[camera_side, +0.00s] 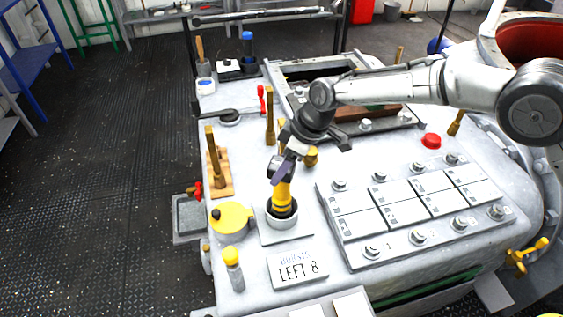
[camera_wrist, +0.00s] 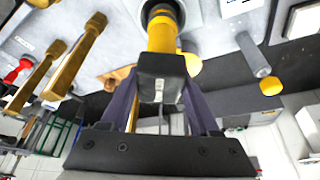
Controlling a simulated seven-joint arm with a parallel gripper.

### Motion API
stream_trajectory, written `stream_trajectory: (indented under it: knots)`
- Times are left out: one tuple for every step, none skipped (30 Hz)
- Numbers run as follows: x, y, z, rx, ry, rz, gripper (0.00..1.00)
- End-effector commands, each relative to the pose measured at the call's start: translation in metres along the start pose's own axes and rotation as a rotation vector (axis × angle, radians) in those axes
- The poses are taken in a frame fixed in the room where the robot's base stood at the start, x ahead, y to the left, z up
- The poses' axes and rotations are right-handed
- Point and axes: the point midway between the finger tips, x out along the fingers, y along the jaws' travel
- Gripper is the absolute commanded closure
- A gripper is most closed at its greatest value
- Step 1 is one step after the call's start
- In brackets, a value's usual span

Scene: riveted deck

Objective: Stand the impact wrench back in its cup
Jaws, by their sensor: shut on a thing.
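The impact wrench (camera_side: 282,194) has a yellow body and stands close to upright, its lower end inside the round grey cup (camera_side: 281,221) on a square plate. My gripper (camera_side: 284,168) is above the cup, shut on the upper end of the wrench. In the wrist view the wrench (camera_wrist: 162,38) runs from the dark block between my gripper's fingers (camera_wrist: 160,92) to the cup (camera_wrist: 160,8) at the top edge. Whether the wrench rests on the cup's floor is hidden by the cup wall.
A yellow round lid (camera_side: 231,217) and a yellow-topped grey post (camera_side: 233,268) stand left of the cup. A "LEFT 8" sign (camera_side: 298,269) lies in front. A bolted panel (camera_side: 410,210) is to the right. Upright brass handles (camera_side: 269,118) stand behind.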

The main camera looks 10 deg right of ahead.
Motion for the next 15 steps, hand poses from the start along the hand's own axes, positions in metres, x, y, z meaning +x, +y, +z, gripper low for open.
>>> stream_trajectory:
  knots:
    - [0.0, 0.001, -0.001, -0.001, 0.005, 0.002, 1.0]
    - [0.001, 0.001, -0.001, -0.001, 0.005, 0.002, 1.0]
    - [0.002, 0.001, 0.0, -0.001, 0.005, 0.003, 1.0]
    - [0.003, 0.001, 0.0, -0.001, 0.005, 0.003, 1.0]
    - [0.004, 0.001, 0.001, -0.001, 0.005, 0.003, 1.0]
    - [0.005, 0.001, 0.001, 0.0, 0.005, 0.002, 1.0]
    - [0.006, 0.001, 0.002, 0.0, 0.004, 0.002, 1.0]
    - [0.007, 0.0, 0.002, 0.0, 0.004, 0.002, 1.0]
    - [0.008, 0.0, 0.003, 0.0, 0.004, 0.002, 1.0]
    - [0.009, 0.0, 0.003, 0.0, 0.004, 0.002, 1.0]
    - [0.01, 0.0, 0.003, 0.0, 0.004, 0.002, 1.0]
    - [0.011, 0.0, 0.004, 0.0, 0.004, 0.002, 1.0]
    - [0.011, 0.0, 0.004, 0.0, 0.004, 0.002, 1.0]
    - [0.011, 0.0, 0.004, 0.0, 0.005, 0.002, 1.0]
    - [0.011, 0.001, 0.004, 0.0, 0.005, 0.002, 1.0]
